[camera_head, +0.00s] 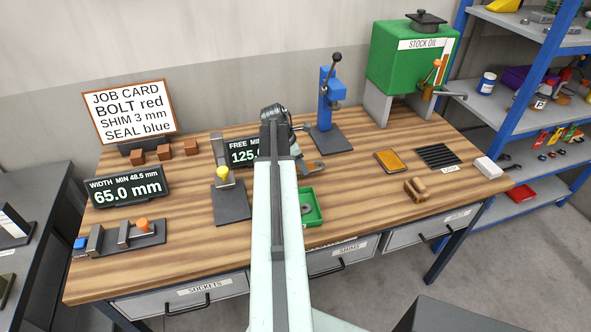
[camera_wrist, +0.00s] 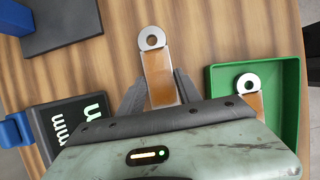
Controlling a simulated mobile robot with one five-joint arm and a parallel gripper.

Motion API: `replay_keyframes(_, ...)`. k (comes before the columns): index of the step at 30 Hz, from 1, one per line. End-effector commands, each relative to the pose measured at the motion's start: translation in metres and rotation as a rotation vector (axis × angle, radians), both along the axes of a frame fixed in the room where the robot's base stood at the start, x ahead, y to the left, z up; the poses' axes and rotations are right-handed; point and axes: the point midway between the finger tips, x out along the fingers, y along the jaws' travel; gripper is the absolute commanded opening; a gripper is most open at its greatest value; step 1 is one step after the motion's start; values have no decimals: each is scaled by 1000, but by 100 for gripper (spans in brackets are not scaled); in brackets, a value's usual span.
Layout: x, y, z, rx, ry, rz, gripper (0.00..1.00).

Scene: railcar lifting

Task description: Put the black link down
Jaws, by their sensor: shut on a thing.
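My gripper (camera_wrist: 159,84) is shut on a flat link (camera_wrist: 160,78) with an orange-brown body and a silver ring end. No black shows on its visible part; the rest is hidden between the jaws and under the gripper body. In the head view the link's end (camera_head: 314,167) sticks out right of my arm, over the bench behind the green tray (camera_head: 317,218). Whether it touches the wood I cannot tell. The tray also shows in the wrist view (camera_wrist: 291,66), right of the gripper. A similar brown link (camera_wrist: 247,105) with a ring lies in it.
The blue press (camera_head: 326,100) stands behind the gripper. The FREE display (camera_head: 240,152) is left of my arm, partly hidden. A gauge with a yellow knob (camera_head: 230,205) stands left. Bare wood (camera_head: 350,185) lies right of the tray, before an orange pad (camera_head: 393,162) and a brown block (camera_head: 416,189).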

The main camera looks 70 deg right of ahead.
Motion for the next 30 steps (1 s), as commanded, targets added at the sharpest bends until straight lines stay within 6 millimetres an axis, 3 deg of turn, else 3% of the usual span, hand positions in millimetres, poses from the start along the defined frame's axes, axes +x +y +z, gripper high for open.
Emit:
replay_keyframes(6, 4, -12, -2, -1, 1, 0, 0)
replay_keyframes(9, -1, -12, -27, -1, 1, -5, 0)
replay_keyframes(12, -3, -13, -40, 0, 1, -10, 0)
replay_keyframes(24, -6, -14, -41, -1, 1, -13, 0)
replay_keyframes(25, -6, -14, -39, 0, 0, -14, 49)
replay_keyframes(27, -6, -14, -39, 0, 0, -14, 62)
replay_keyframes(30, -6, -14, -39, -1, 0, -15, 62)
